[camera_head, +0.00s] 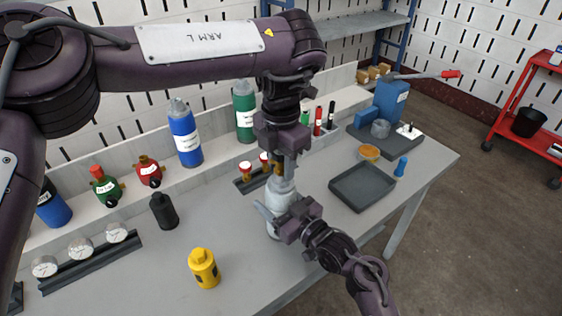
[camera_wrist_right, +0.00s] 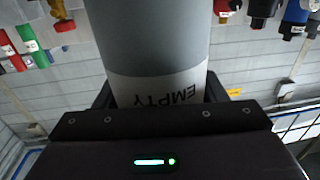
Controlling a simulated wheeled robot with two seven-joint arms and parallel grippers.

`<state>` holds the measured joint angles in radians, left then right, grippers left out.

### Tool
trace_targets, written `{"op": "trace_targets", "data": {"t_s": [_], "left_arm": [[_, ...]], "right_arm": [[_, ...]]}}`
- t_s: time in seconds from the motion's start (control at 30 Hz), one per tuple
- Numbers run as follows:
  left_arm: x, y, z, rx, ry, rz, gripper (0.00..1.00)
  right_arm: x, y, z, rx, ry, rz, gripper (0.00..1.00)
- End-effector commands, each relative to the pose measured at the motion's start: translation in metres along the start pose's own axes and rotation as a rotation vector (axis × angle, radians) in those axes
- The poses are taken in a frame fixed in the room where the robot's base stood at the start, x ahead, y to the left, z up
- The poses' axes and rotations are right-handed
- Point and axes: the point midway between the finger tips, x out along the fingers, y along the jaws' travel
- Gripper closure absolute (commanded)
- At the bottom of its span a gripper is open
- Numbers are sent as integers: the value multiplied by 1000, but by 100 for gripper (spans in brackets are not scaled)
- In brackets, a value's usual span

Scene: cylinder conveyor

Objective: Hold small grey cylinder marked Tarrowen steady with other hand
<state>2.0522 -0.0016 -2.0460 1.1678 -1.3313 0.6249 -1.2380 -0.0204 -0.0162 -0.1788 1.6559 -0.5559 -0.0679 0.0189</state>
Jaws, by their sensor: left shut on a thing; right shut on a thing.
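A small light grey cylinder (camera_head: 282,196) stands upright at the middle of the grey workbench (camera_head: 225,230), partly hidden by both grippers. In the right wrist view the grey cylinder (camera_wrist_right: 155,40) fills the upper middle, with a white label reading EMPTY; the name Tarrowen is not readable. My left gripper (camera_head: 287,170) comes down from above and is shut on the cylinder's top end. My right gripper (camera_head: 277,213) comes in from the lower right and is shut around the cylinder's body.
A dark tray (camera_head: 363,187) lies to the right, with a blue vise-like device (camera_head: 390,100) behind it. A yellow cylinder (camera_head: 204,268) and a black one (camera_head: 164,211) stand left. Blue (camera_head: 185,135) and green (camera_head: 244,112) cylinders stand along the back.

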Motion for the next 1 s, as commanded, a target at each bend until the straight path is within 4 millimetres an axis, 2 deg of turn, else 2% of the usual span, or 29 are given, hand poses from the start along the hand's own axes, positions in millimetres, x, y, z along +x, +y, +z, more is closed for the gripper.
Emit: {"op": "trace_targets", "data": {"t_s": [0.1,0.2,0.63,0.9,1.0], "left_arm": [[1,-1,0,-198,1,-5,98],[0,-1,0,-321,1,-3,98],[0,-2,0,-418,1,-3,98],[0,-2,0,-799,1,-1,98],[0,-2,0,-879,2,-2,98]], "right_arm": [[0,0,0,0,-1,1,63],[0,0,0,0,-1,1,63],[0,0,0,0,-2,1,63],[0,0,0,0,-2,0,63],[0,0,0,0,-2,0,63]]}}
